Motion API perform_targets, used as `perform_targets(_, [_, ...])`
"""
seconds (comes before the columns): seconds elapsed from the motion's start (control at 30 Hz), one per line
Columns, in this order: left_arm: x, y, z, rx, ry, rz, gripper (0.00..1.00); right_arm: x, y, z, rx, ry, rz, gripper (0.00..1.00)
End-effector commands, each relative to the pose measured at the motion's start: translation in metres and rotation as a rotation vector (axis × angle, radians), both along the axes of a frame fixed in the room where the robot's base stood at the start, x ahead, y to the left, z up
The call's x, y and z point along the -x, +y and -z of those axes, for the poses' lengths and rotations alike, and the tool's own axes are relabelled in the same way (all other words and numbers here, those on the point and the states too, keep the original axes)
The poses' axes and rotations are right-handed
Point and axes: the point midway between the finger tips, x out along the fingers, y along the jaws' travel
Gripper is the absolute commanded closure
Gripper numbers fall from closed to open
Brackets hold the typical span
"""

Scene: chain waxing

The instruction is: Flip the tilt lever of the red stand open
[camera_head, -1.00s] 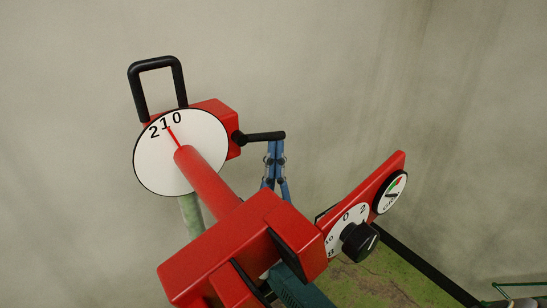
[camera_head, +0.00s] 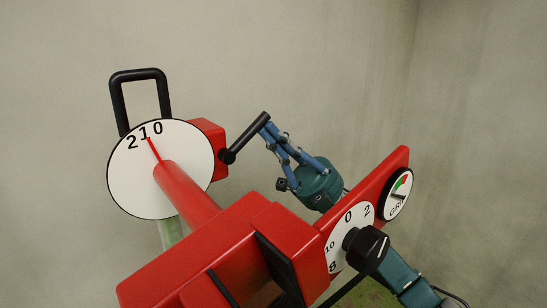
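The red stand (camera_head: 195,248) fills the lower middle of the head view. Its white dial (camera_head: 130,180) reads 2, 1, 0, with a red pointer near 1. The black tilt lever (camera_head: 246,136) sits on the dial head's right side and slants up to the right. My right gripper (camera_head: 266,128) has blue fingers that come together at the tips, against the lever's right side near its free end. No part of the lever shows clamped between them. The teal body of this gripper is behind the stand's red arm. My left gripper is not in view.
A black loop handle (camera_head: 140,75) rises above the dial. A red panel (camera_head: 392,160) at the right carries a second white dial (camera_head: 348,228), a black knob (camera_head: 365,250) and a small gauge (camera_head: 398,194). The wall behind is bare.

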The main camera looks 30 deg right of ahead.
Motion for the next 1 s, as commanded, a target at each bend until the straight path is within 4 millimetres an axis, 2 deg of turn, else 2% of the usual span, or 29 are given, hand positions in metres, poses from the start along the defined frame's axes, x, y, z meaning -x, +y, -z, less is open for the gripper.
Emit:
perform_targets(0.23, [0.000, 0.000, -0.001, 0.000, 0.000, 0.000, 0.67, 0.001, 0.006, -0.024, 0.238, -0.038, 0.003, 1.00])
perform_targets(0.5, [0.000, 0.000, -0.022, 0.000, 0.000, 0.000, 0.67, 0.003, 0.019, -0.046, 0.477, -0.069, 0.001, 1.00])
perform_targets(0.7, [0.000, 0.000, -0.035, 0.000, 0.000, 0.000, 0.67, 0.004, 0.028, -0.053, 0.621, -0.089, -0.001, 1.00])
perform_targets(1.0, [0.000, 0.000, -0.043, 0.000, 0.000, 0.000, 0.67, 0.006, 0.038, -0.056, 0.654, -0.092, -0.004, 1.00])
